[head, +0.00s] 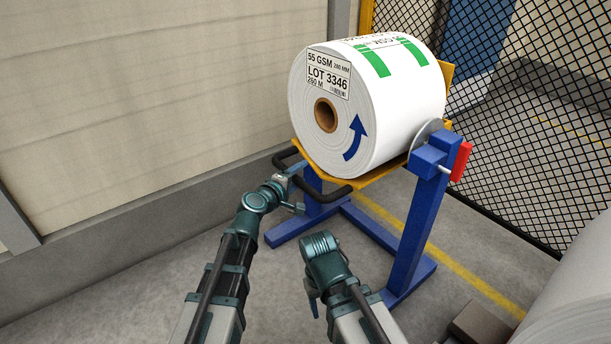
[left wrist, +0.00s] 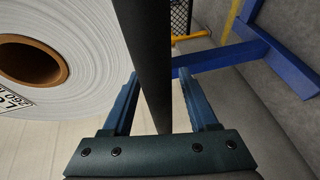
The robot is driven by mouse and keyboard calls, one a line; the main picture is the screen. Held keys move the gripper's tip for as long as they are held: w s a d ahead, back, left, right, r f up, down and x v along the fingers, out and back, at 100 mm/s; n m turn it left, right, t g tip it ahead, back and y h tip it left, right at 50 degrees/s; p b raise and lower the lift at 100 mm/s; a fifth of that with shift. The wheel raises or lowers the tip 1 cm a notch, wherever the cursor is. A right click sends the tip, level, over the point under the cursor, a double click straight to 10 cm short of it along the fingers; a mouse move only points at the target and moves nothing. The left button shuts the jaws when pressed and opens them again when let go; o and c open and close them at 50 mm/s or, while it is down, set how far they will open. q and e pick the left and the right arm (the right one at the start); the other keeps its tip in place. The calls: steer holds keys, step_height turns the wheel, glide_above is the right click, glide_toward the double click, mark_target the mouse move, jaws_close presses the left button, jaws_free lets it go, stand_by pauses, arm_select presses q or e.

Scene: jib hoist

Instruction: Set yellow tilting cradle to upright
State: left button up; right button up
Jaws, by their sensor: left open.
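The yellow tilting cradle (head: 374,177) holds a large white paper roll (head: 395,110) lying on its side, its cored end facing me. A blue stand (head: 410,235) carries the cradle. A black handle bar (head: 330,190) sticks out at the cradle's front. My left gripper (head: 295,180) is at the handle's left part. In the left wrist view the gripper (left wrist: 159,85) is open, with the black bar (left wrist: 154,60) running between its fingers. I see no grip on it. My right gripper (head: 313,298) hangs low in front of the stand, mostly hidden by its wrist.
A red lever (head: 461,161) sits on the stand's right side. A black mesh fence (head: 540,130) is behind and right, a beige wall (head: 150,100) on the left. Another white roll (head: 580,285) is at lower right. The floor left of the stand is clear.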

arm_select(q)
steer(key=shift+c, duration=0.2)
jaws_close()
stand_by(1.3)
